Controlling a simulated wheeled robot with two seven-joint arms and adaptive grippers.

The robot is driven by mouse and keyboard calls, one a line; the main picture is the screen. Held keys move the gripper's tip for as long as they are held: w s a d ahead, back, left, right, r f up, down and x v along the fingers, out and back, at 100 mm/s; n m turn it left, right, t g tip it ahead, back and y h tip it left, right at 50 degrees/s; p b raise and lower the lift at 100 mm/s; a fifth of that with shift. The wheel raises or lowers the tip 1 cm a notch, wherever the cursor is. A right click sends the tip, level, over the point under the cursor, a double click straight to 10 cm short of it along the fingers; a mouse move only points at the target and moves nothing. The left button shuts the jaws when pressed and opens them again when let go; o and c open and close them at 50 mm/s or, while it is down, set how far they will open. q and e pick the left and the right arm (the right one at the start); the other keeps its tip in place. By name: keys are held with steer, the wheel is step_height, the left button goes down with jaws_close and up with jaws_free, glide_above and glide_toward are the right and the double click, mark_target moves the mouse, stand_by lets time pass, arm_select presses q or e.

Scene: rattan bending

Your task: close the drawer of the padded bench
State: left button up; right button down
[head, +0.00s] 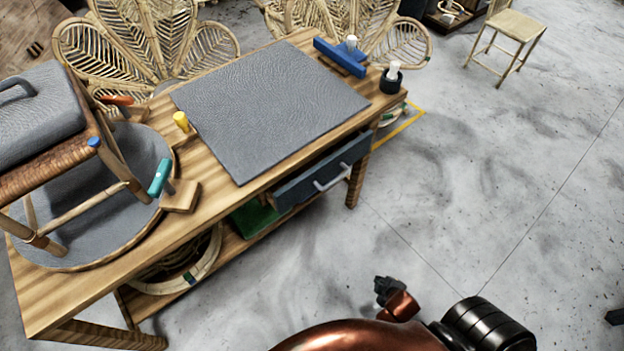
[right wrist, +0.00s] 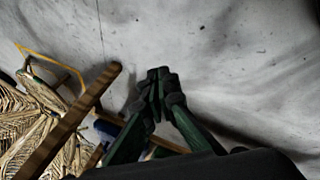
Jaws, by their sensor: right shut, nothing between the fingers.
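The padded bench (head: 215,201) is a wooden table with a grey padded mat (head: 270,105) on top. Its dark blue-grey drawer (head: 298,188) sits under the front edge near the right end, with a pale metal handle (head: 332,178). The drawer front appears to stand out a little from the edge; how far is hard to tell. My right gripper (head: 385,288) is over the floor in front of the bench, below and right of the drawer, apart from it. In the right wrist view its fingers (right wrist: 160,88) are shut and empty. My left gripper is not in view.
A blue tool (head: 341,57) and a black pot (head: 391,80) stand at the bench's right end. Bench leg (head: 357,183) stands right of the drawer. The floor (head: 480,190) in front and right is clear.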

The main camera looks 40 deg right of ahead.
mark_target(314, 173)
steer(key=w+d+r+n+t+h+p, duration=0.15)
steer(key=w+r+n+t, duration=0.25)
steer(key=w+r+n, duration=0.5)
steer(key=w+d+r+n+t, duration=0.3)
steer(key=w+r+n+t, duration=0.2)
steer(key=r, duration=0.8)
steer(key=w+a+r+n+t+y+p, duration=0.1)
steer(key=w+a+r+n+t+y, duration=0.2)
steer(key=r+n, duration=0.4)
steer(key=w+a+r+n+t+y, duration=0.1)
steer(key=a+r+n+y, duration=0.2)
steer(key=a+r+n, duration=0.45)
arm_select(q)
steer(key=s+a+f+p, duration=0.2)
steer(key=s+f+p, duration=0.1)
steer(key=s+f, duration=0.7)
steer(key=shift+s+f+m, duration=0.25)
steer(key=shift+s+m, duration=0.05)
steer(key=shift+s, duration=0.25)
arm_select(e)
steer(key=shift+n+h, duration=0.25)
steer(key=shift+n, duration=0.6)
steer(key=w+f, duration=0.1)
steer(key=w, duration=0.3)
steer(key=w+f, duration=0.1)
steer(key=w, duration=0.8)
steer(key=shift+w+d+f, duration=0.3)
steer(key=shift+d+f, duration=0.1)
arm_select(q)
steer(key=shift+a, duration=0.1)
